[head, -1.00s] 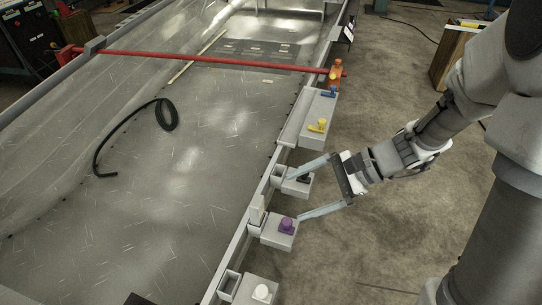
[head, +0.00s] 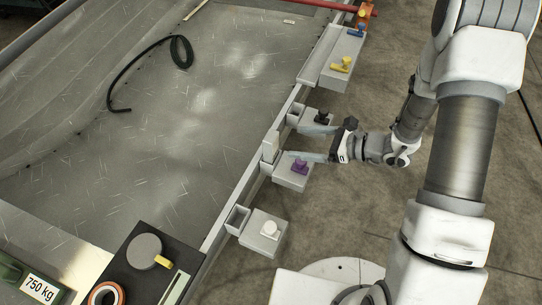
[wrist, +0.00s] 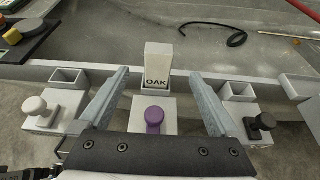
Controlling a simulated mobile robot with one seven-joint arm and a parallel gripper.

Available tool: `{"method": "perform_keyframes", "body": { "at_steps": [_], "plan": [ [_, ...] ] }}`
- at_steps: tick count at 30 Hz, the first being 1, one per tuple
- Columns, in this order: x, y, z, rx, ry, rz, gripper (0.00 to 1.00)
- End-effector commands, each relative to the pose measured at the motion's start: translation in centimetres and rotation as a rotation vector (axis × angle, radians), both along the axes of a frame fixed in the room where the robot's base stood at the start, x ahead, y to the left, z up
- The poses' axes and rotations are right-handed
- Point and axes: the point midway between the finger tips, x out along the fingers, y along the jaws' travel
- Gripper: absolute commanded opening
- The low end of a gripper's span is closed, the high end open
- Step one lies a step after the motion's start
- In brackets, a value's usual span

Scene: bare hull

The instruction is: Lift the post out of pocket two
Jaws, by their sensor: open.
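The post (head: 270,147) is a pale upright block marked OAK in the wrist view (wrist: 158,62). It stands in the middle pocket of the row along the hull's side rail. Its lower end is hidden in the pocket. A grey block with a purple knob (head: 300,167) sits in front of that pocket; the knob also shows in the wrist view (wrist: 154,118). My gripper (head: 293,142) is open and empty, its fingers pointing at the rail. In the wrist view the fingers (wrist: 160,74) lie on either side of the post, apart from it.
Empty pockets flank the post: one by a white knob (head: 269,229), one by a black knob (head: 322,118). A block with a yellow handle (head: 341,65) is farther along the rail. A black hose (head: 181,52) lies on the hull plate. A dark tray (head: 140,275) is at front left.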

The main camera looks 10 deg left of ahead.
Motion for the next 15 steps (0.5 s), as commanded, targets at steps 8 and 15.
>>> {"method": "perform_keyframes", "body": {
  "at_steps": [8, 15],
  "plan": [
    [0.9, 5.5, -2.5, 0.000, -0.001, 0.006, 0.97],
    [1.3, 7.5, -3.1, 0.000, -0.001, 0.002, 0.97]
  ]
}}
